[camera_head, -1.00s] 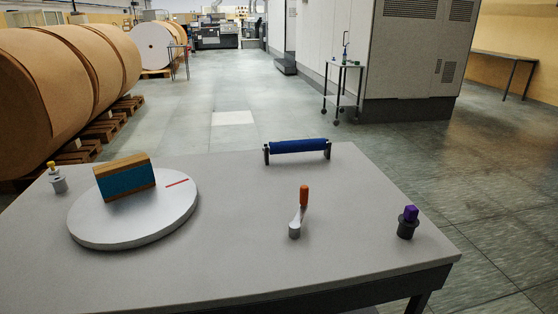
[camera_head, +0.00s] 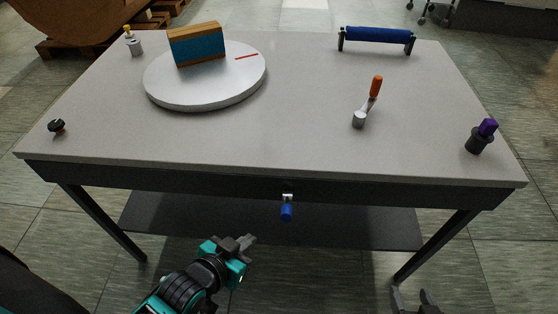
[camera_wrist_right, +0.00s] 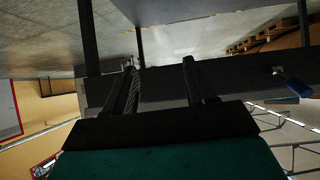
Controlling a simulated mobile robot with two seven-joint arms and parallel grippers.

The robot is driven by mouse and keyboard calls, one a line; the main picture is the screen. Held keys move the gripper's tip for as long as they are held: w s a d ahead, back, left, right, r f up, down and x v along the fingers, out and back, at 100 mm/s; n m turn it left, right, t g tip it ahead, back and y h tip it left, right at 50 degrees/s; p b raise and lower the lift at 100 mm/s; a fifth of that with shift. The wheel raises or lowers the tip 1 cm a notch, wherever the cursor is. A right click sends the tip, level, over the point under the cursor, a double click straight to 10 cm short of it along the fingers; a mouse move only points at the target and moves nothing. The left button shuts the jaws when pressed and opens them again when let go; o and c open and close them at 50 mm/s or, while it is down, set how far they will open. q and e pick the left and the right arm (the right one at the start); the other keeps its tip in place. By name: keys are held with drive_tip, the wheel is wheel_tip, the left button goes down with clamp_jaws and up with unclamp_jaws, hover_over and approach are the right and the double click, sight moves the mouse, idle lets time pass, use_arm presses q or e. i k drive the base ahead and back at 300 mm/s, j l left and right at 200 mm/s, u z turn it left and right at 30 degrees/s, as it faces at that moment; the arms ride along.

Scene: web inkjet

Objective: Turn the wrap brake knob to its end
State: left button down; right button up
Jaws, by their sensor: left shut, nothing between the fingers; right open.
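No label marks the wrap brake knob, so I cannot tell which control it is. A small black knob with a reddish mark (camera_head: 57,126) sits at the table's left front corner. A purple-topped knob on a dark base (camera_head: 481,137) stands near the right edge. A blue handle (camera_head: 286,212) hangs at the table's front edge; it also shows in the right wrist view (camera_wrist_right: 295,86). My left gripper (camera_head: 246,241) is shut and empty, in front of the table. My right gripper (camera_head: 414,296) is open at the bottom right, apart from the table; its fingers (camera_wrist_right: 160,82) show in the wrist view.
The grey table (camera_head: 270,140) carries a white turntable (camera_head: 205,94) with a blue-and-wood block (camera_head: 197,46), an orange-handled lever (camera_head: 368,102), a blue roller (camera_head: 377,36) and a yellow-topped post (camera_head: 133,43). A dark shelf (camera_head: 350,222) lies below. The tabletop's front middle is clear.

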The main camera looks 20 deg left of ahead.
sight(57, 124)
drive_tip(key=u, duration=2.1)
